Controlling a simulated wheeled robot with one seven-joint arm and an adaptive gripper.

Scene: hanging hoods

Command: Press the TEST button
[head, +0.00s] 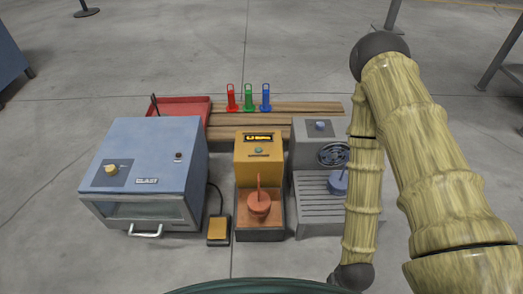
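A yellow machine (258,171) with a lit display (258,138) stands near the middle. A small green button (259,151) sits below its display. An orange-red round part with an upright rod (260,201) is in the machine's lower tray. No TEST label is legible; a small dark button or knob (178,156) also shows on the blue BLAST cabinet (150,150). My arm comes down on the right, and its lower end is near the bottom edge, in front of the grey machine. My gripper is not in view.
A grey machine (312,153) with a slatted bed and handwheel is partly behind my arm. A yellow pedal (218,230) lies between cabinet and yellow machine. Red, green and blue holders (248,98) stand on planks behind, beside a red tray (183,108).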

